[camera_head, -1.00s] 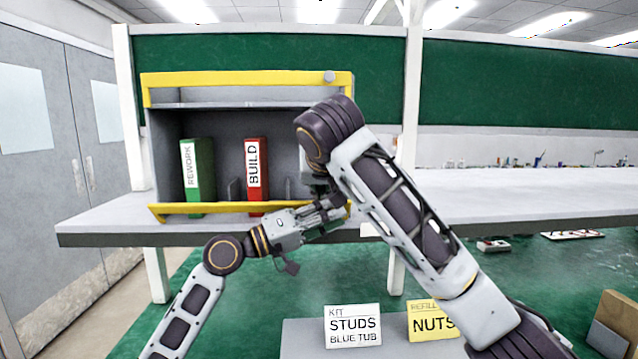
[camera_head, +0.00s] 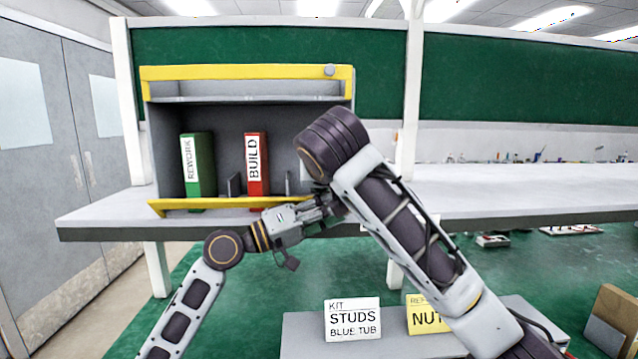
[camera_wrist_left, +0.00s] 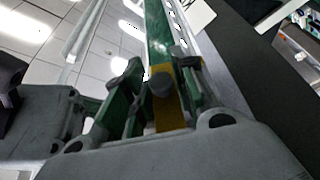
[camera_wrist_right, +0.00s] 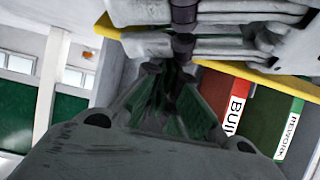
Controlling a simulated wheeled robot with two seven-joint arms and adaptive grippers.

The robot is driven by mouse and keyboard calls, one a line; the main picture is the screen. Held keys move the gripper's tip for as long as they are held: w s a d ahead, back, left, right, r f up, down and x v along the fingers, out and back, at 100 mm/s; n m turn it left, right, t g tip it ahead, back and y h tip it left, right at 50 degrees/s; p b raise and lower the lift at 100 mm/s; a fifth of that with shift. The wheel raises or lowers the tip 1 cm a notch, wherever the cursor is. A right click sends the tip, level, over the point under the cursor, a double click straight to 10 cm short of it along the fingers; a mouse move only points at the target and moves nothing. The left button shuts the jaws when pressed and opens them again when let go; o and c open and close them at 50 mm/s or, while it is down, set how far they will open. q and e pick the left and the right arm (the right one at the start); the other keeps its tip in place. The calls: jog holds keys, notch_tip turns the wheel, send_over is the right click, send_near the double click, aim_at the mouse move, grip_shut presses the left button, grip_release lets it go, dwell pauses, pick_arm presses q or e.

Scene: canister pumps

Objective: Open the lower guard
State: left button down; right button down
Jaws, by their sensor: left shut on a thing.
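The lower guard (camera_head: 230,205) is a yellow bar along the bottom front of the grey cabinet. It also shows in the right wrist view (camera_wrist_right: 258,78), where the cabinet looks upside down. My left gripper (camera_head: 328,206) is at the guard's right end. In the left wrist view its fingers close on a round grey knob (camera_wrist_left: 162,84) on a yellow strip (camera_wrist_left: 168,114). My right gripper (camera_wrist_right: 170,75) looks shut and empty in the right wrist view, close to the left gripper. In the head view the right arm's elbow covers the cabinet's lower right corner and most of the right gripper.
A yellow upper guard (camera_head: 240,73) with a grey knob (camera_head: 330,71) spans the cabinet's top. A green binder (camera_head: 198,165) and a red binder (camera_head: 257,165) stand inside. Signs (camera_head: 352,319) stand on a grey surface in front.

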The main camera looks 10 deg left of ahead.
pick_arm(q)
jog(key=shift+w+a+r, duration=0.15)
jog(key=shift+w+a, duration=0.1)
jog(key=c, duration=1.3)
grip_release()
jog(key=shift+r, duration=0.1)
jog(key=shift+s+d+r, duration=0.1)
jog(key=shift+r, duration=0.05)
jog(key=shift+s, duration=0.1)
jog(key=f+v, duration=0.1)
jog(key=v, duration=0.6)
jog(key=shift+a, duration=0.2)
jog(key=shift+s+f, duration=0.1)
jog(key=shift+s, duration=0.05)
